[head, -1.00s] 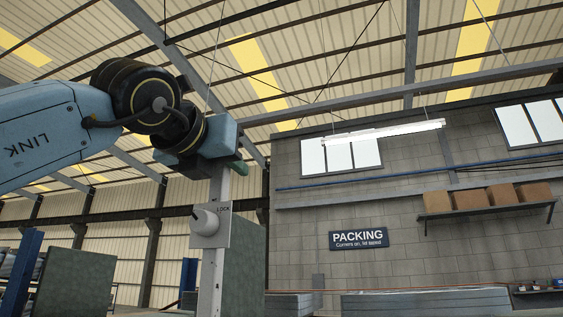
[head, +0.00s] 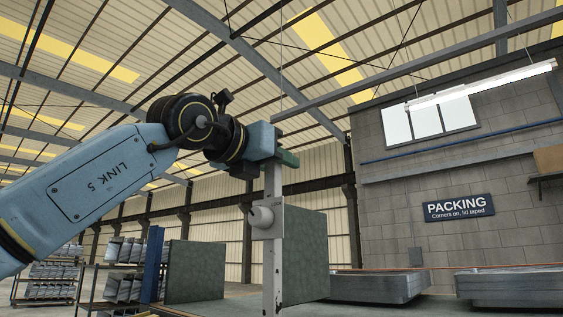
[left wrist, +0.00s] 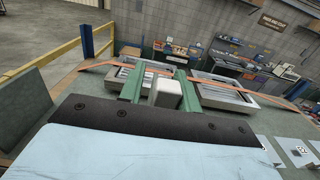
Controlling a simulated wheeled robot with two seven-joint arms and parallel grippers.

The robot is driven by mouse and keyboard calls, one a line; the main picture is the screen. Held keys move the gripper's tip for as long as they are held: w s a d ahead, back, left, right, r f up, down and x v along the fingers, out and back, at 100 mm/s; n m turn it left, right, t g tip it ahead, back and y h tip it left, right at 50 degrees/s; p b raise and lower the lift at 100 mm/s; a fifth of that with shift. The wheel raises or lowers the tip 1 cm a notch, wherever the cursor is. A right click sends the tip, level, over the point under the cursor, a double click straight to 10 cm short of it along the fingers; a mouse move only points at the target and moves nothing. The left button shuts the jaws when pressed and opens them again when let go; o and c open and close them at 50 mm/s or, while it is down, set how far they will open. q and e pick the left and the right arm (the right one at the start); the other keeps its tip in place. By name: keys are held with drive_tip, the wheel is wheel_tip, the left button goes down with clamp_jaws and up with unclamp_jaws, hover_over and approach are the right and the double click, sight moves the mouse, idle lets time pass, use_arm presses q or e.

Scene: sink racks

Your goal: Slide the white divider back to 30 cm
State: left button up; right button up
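The white divider (head: 272,290) shows in the head view as a scuffed upright white post. It bears a plate and a round knob (head: 262,217); the lettering beside the knob is too small to read now. My left gripper (head: 287,158), with green fingers, is at the top of the post. In the left wrist view, the two green fingers (left wrist: 162,88) stand on either side of the white block-shaped end (left wrist: 166,95) and appear shut on it. The divider's lower end and any 30 cm mark are not visible. My right gripper is not in view.
Dark green panels stand left (head: 195,272) and right (head: 307,255) of the post. Stacked grey trays (head: 378,286) lie at the right. In the left wrist view, grey trays (left wrist: 225,92) with orange straps and a yellow rail (left wrist: 55,60) lie beyond the gripper.

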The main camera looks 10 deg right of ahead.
use_arm(q)
drive_tip(key=shift+o, duration=0.8)
drive_tip(key=shift+w+a, duration=0.1)
drive_tip(key=shift+s+f, duration=0.1)
drive_tip(key=shift+s, duration=0.15)
drive_tip(key=b+v, duration=0.5)
drive_tip(key=v, duration=0.8)
